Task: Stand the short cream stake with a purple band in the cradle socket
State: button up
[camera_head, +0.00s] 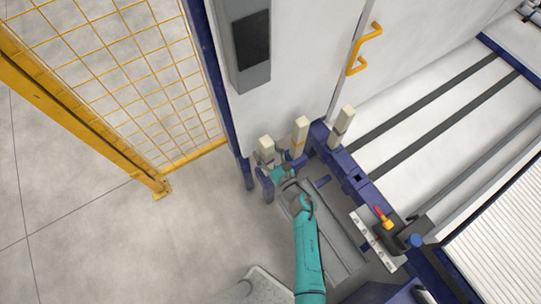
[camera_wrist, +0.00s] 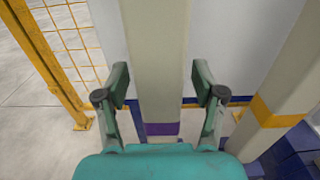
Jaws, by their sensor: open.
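The short cream stake with a purple band (camera_wrist: 161,128) stands upright between the two fingers of my gripper (camera_wrist: 160,84) in the wrist view. Gaps show on both sides, so the fingers are around it but not closed on it. In the head view the leftmost cream stake (camera_head: 266,149) stands at my gripper (camera_head: 282,172); its band cannot be made out there. A blue beam (camera_head: 345,165) runs to the right of my gripper, with a dark square opening (camera_head: 358,178) in its top that looks like an empty socket. The stake's foot is hidden.
A cream stake with an orange band (camera_wrist: 276,105) stands close on the right; it also shows in the head view (camera_head: 301,132). Another cream stake (camera_head: 343,122) stands farther right. A yellow mesh fence (camera_head: 150,75) is at left, a white cabinet (camera_head: 300,60) behind.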

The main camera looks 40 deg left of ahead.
aim_at(267, 145)
jog(key=shift+c, duration=0.3)
grip_shut()
jog(key=shift+r, duration=4.45)
